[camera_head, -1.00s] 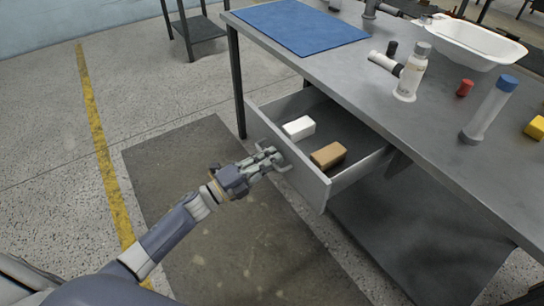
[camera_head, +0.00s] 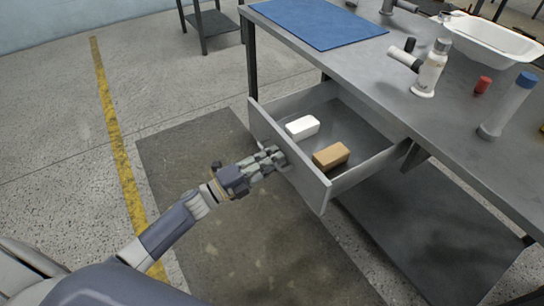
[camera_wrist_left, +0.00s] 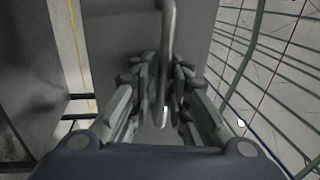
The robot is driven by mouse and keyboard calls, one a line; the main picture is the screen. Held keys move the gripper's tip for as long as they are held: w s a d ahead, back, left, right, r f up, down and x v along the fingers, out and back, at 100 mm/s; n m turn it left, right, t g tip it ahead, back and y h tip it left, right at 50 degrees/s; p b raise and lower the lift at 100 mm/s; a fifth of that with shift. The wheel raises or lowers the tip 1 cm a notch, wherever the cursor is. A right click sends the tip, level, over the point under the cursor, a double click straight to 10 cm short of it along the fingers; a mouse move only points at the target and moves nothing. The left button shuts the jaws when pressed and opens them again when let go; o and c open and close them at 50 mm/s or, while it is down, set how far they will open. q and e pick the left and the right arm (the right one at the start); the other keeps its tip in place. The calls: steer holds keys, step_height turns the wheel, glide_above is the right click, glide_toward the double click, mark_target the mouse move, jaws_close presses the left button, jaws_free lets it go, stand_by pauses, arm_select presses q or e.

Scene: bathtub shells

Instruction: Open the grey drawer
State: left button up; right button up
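The grey drawer (camera_head: 290,158) under the workbench is pulled well out, and its inside shows from above. A white block (camera_head: 302,127) and a brown block (camera_head: 331,155) lie in it. My left gripper (camera_head: 276,157) is at the middle of the drawer's front. In the left wrist view, the bar handle (camera_wrist_left: 168,60) runs between the fingers of my left gripper (camera_wrist_left: 160,90), which are closed around it. The fingers hide part of the handle in the head view. My right gripper is not in view.
The workbench (camera_head: 400,85) carries a blue mat (camera_head: 318,22), a white basin (camera_head: 485,42), a white bottle-like part (camera_head: 430,72), a red cap (camera_head: 483,85) and a blue-capped tube (camera_head: 508,105). A lower shelf (camera_head: 420,235) lies beneath. The floor before the drawer is clear.

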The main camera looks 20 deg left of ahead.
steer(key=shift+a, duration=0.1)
arm_select(q)
steer(key=shift+r, duration=0.1)
steer(key=shift+s+a, duration=0.1)
steer(key=v, duration=1.1)
steer(key=shift+s+a, duration=0.2)
steer(key=shift+s, duration=0.1)
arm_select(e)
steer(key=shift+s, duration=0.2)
